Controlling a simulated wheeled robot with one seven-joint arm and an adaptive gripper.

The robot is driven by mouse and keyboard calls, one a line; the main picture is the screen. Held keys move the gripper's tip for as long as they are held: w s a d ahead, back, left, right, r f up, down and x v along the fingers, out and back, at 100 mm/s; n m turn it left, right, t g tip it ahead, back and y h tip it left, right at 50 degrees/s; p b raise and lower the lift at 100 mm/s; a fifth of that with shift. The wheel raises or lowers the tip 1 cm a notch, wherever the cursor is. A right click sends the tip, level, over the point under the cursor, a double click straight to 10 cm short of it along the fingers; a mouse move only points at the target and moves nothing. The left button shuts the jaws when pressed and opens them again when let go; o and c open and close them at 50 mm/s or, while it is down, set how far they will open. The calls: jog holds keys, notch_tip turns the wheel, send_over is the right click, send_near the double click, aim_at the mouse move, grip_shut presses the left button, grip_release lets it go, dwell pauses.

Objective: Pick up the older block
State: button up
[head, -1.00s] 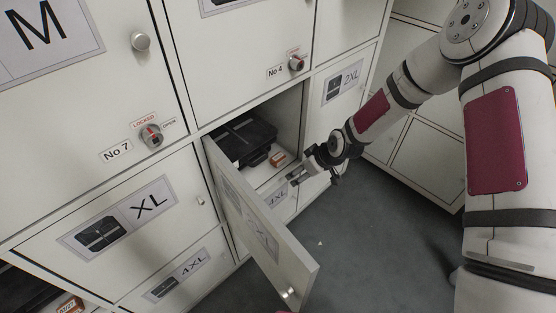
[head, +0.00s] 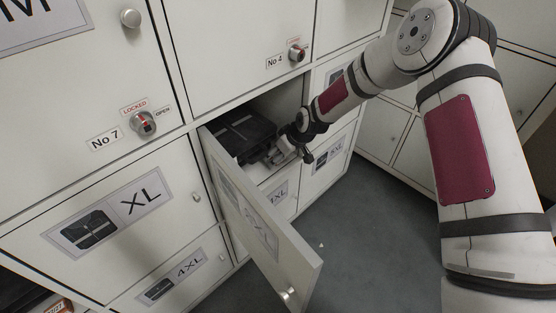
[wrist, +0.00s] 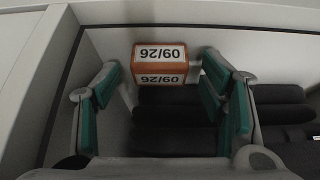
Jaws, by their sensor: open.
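An orange block (wrist: 160,64) with white date labels lies in the open locker compartment. In the wrist view its label is upside down and appears to read 09/26. My gripper (wrist: 160,84) is open, its green-padded fingers spread to either side of the block, which sits ahead near the fingertips. No contact shows. In the head view my gripper (head: 284,152) is at the compartment mouth and hides this block. Another orange block (head: 60,306) with a white label is at the bottom left edge of the head view, partly cut off, its date unclear.
A black folded item (head: 243,133) fills the compartment's left part, and dark padded rolls (wrist: 180,118) lie beside the block in the wrist view. The open locker door (head: 262,225) swings out below left of my gripper.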

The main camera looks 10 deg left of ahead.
jog(key=c, duration=1)
jog(key=shift+r, duration=0.15)
jog(key=shift+c, duration=0.2)
